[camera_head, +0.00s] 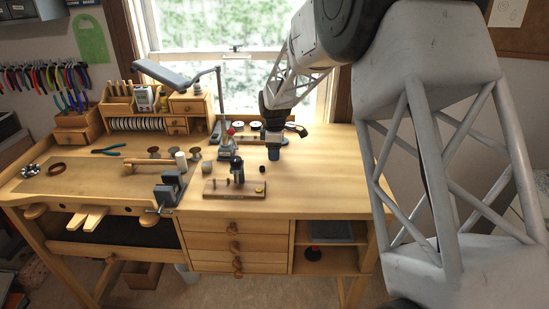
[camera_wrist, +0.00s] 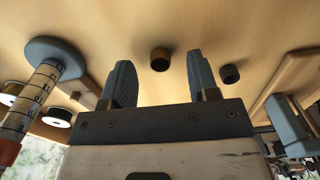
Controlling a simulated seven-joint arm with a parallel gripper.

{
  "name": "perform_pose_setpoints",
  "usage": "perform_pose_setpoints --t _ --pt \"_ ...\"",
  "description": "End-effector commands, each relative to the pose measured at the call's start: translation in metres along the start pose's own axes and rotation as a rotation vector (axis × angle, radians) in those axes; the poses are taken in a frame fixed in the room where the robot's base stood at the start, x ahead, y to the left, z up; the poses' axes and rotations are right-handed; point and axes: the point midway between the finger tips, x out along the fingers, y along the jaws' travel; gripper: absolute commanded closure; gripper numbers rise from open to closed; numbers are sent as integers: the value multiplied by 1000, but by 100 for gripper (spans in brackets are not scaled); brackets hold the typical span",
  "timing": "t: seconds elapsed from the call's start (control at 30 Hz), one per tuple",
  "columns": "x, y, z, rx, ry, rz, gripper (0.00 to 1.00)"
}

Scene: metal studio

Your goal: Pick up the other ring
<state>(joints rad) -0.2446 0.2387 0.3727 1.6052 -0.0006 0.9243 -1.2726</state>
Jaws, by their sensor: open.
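My gripper (camera_head: 273,155) points down above the right half of the bench, its jaws apart and empty. In the wrist view its two blue-grey fingers (camera_wrist: 160,80) are well separated. A small brown round piece with a dark centre (camera_wrist: 160,59) shows between them, on the wood beyond the tips. A smaller dark round piece (camera_wrist: 229,74) lies just right of the right finger. In the head view one small dark round piece (camera_head: 262,169) is in front of my gripper. I cannot tell which of the two it is. A brown ring (camera_head: 57,168) lies at the bench's left end.
A numbered tapered stick on a blue-grey base (camera_wrist: 45,75) is close on the wrist view's left. The bench's right front is clear.

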Motion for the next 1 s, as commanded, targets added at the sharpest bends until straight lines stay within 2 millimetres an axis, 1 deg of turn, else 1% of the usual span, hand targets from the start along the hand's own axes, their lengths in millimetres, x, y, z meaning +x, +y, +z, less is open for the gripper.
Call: perform_pose_setpoints --t 0.1,0.2,0.7,0.97,1.0 --pt "8 0 0 0 0 1 45" --pt "10 0 0 0 0 2 45" --pt "10 0 0 0 0 1 45" --pt "10 0 0 0 0 1 85" --pt "10 0 0 0 0 1 91"
